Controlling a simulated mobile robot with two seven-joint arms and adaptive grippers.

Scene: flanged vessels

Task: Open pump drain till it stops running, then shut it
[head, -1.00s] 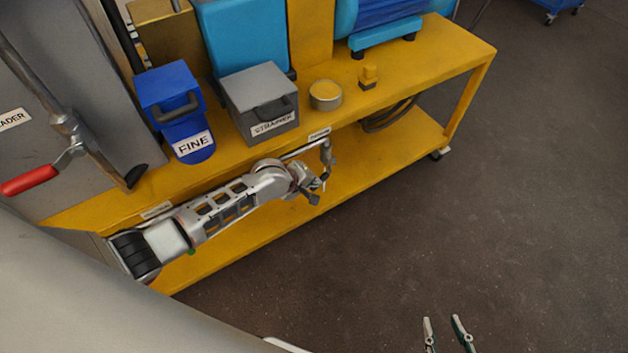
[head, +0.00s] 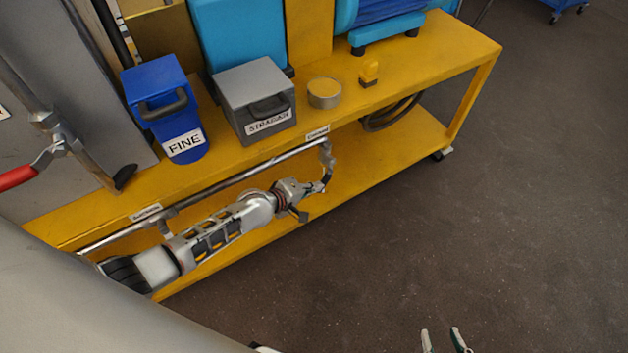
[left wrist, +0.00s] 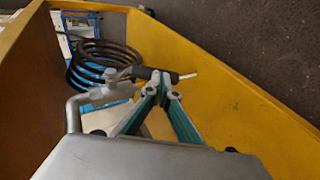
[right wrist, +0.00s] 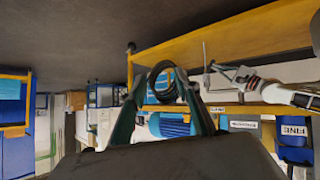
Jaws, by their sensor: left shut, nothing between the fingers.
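A grey drain pipe (head: 235,180) runs along the cart's front, under its top, and turns down at the right end. A silver valve (left wrist: 108,92) shows in the left wrist view, with a dark lever-like piece ending in a pale tip (left wrist: 188,75). My left gripper (left wrist: 158,76) is shut and empty, its fingertips at this dark piece; I cannot tell whether they touch it. In the head view the left gripper (head: 318,187) is small beside the pipe's downturned end. The valve's setting and any flow are not discernible. My right gripper (head: 441,340) is open and empty over the floor.
The yellow cart (head: 440,65) carries a blue FINE vessel (head: 160,95), a grey strainer box (head: 255,95), a round tin (head: 324,92) and a small yellow block (head: 369,72). A red-handled lever (head: 18,177) is at left. Coiled black hose (left wrist: 90,60) lies near the valve. Floor at right is clear.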

